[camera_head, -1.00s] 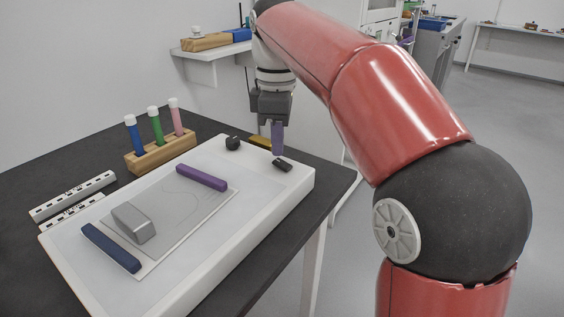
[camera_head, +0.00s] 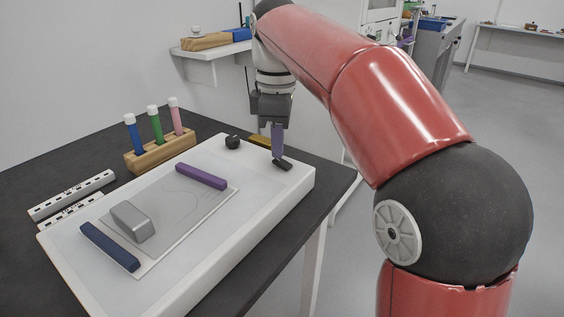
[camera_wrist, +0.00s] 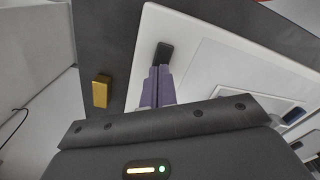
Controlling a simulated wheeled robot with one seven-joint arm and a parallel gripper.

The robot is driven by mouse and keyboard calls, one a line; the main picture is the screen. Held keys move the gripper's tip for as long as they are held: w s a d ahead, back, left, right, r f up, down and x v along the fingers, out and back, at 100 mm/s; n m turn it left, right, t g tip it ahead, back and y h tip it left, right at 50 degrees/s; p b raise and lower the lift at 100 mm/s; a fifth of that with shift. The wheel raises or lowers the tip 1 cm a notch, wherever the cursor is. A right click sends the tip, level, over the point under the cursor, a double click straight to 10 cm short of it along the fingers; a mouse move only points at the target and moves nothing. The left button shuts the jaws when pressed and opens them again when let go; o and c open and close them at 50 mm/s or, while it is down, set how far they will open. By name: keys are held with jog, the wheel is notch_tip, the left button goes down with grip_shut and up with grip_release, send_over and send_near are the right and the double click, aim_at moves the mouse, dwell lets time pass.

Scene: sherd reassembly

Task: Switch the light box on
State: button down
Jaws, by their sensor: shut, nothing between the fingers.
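The light box (camera_head: 215,251) is a white slab with a pale top on the dark table. A small black rocker switch (camera_head: 284,165) sits near its far right corner, and a round black knob (camera_head: 233,142) is to the left of it. My gripper (camera_head: 278,158) points down with its purple fingers shut and empty, the tips at the switch. In the wrist view the fingertips (camera_wrist: 161,72) lie just below the switch (camera_wrist: 164,52) and overlap its near end. I cannot tell whether they touch or press it.
On the light box lie a sheet (camera_head: 190,213), a purple bar (camera_head: 201,177), a dark blue bar (camera_head: 110,247) and a grey block (camera_head: 133,221). A wooden rack (camera_head: 160,152) with capped tubes stands behind. A yellow block (camera_wrist: 102,91) lies on the table beside the box.

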aim_at(278, 160)
jog(key=shift+f+b, duration=0.4)
jog(key=shift+f, duration=0.3)
jog(key=shift+r, duration=0.1)
notch_tip(278, 160, up, 4)
jog(key=p, duration=0.4)
jog(key=shift+r, duration=1.45)
jog(key=s+d+f+m+t, duration=0.2)
jog(key=s+d+f+m, duration=0.5)
jog(key=s, duration=0.3)
jog(key=s+d+f+m+t, duration=0.3)
jog(key=s+d+f+m, duration=0.3)
jog(key=s+f+m, duration=0.3)
jog(key=shift+s+d+f+t, duration=0.3)
jog(key=shift+s+d+f, duration=0.1)
jog(key=shift+s+f, duration=0.15)
